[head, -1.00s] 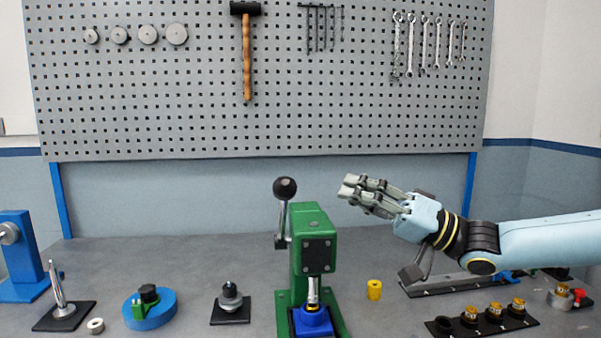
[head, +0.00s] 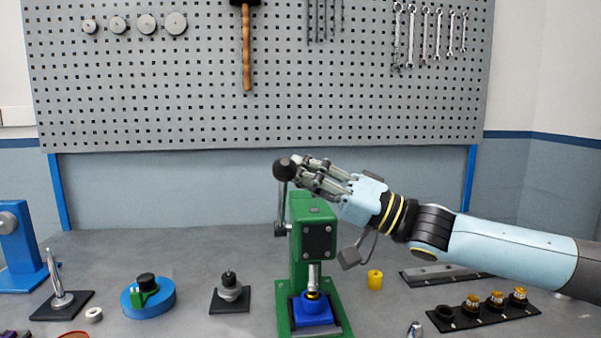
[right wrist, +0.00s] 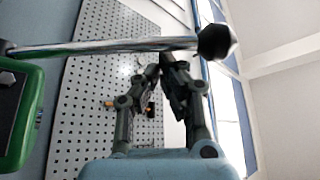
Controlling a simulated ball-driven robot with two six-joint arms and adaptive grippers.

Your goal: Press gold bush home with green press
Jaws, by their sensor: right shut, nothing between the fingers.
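The green press (head: 302,250) stands at the middle front of the bench. Its lever with a black ball knob (head: 285,170) points up, and the lever rod (right wrist: 110,46) crosses the right wrist view. A blue block (head: 312,308) sits under the ram, with a small gold ring, likely the gold bush (head: 312,295), at its top under the ram tip. My right gripper (head: 304,172) is shut and empty, its fingertips beside the knob; in the right wrist view the fingertips (right wrist: 170,62) lie close to the rod just below the knob. Whether they touch is unclear. My left gripper is out of view.
A yellow cylinder (head: 375,280) stands right of the press. A black rack (head: 485,312) with gold-topped parts lies at front right. Left are a grey stepped part (head: 229,291), a blue round fixture (head: 148,298) and an upright pin (head: 58,280).

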